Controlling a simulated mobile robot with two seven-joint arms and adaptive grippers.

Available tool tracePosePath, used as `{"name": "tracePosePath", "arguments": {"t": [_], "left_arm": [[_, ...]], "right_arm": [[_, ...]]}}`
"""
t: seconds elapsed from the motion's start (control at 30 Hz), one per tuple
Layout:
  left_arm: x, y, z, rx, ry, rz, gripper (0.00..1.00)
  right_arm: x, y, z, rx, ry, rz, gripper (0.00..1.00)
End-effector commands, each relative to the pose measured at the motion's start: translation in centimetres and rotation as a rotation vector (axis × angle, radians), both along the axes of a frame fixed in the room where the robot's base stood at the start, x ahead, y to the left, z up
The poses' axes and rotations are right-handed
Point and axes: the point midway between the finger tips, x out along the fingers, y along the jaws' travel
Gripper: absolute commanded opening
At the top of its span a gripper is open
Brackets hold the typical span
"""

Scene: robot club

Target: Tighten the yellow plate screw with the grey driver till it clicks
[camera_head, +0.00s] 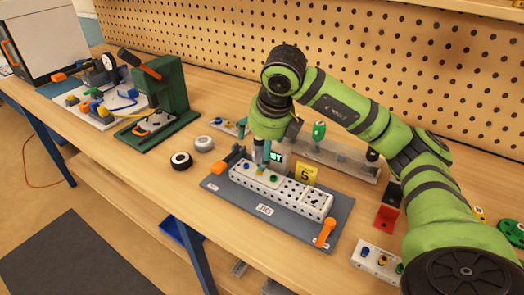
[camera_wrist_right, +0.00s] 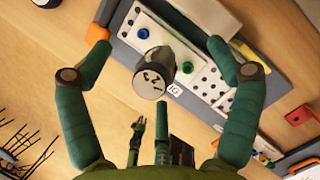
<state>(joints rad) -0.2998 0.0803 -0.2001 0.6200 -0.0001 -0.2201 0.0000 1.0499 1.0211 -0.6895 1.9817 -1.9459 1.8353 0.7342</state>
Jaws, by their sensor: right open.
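My right gripper (camera_head: 264,160) points down over the left part of the grey jig board (camera_head: 270,215). In the right wrist view its two green fingers (camera_wrist_right: 166,72) are wide apart. A grey cylinder (camera_wrist_right: 152,82), apparently the grey driver, stands between them with its end toward the camera, and no finger visibly touches it. It stands over the white perforated bar (camera_head: 300,194) on the jig. A blue screw (camera_wrist_right: 143,33) and a green screw (camera_wrist_right: 201,57) show beside it. My left gripper is not in view.
A yellow card marked 5 (camera_head: 305,174) stands behind the bar. An orange clamp (camera_head: 325,232) is at the jig's right end. A black and a white roller (camera_head: 203,143) lie left of the jig. A green press (camera_head: 170,95) stands farther left. A small screw block (camera_head: 377,259) is at front right.

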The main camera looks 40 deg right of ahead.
Motion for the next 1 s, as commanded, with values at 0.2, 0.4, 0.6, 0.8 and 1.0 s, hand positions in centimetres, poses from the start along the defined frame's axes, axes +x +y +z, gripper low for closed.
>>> {"name": "tracePosePath", "arguments": {"t": [0.2, 0.4, 0.6, 0.8, 1.0], "left_arm": [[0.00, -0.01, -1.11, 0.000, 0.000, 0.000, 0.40], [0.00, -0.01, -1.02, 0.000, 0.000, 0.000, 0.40], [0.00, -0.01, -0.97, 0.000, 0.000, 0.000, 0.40], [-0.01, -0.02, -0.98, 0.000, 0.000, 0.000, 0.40], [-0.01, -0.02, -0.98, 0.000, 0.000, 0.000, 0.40]], "right_arm": [[0.01, -0.09, -0.10, 0.002, 0.000, 0.312, 0.90], [0.02, -0.01, 0.08, 0.003, 0.000, 0.569, 0.90], [0.01, 0.05, 0.07, 0.001, -0.001, 0.651, 0.90], [0.00, 0.04, 0.05, 0.000, 0.000, 0.650, 0.66], [0.00, 0.04, 0.02, -0.001, 0.000, 0.648, 0.00]]}}
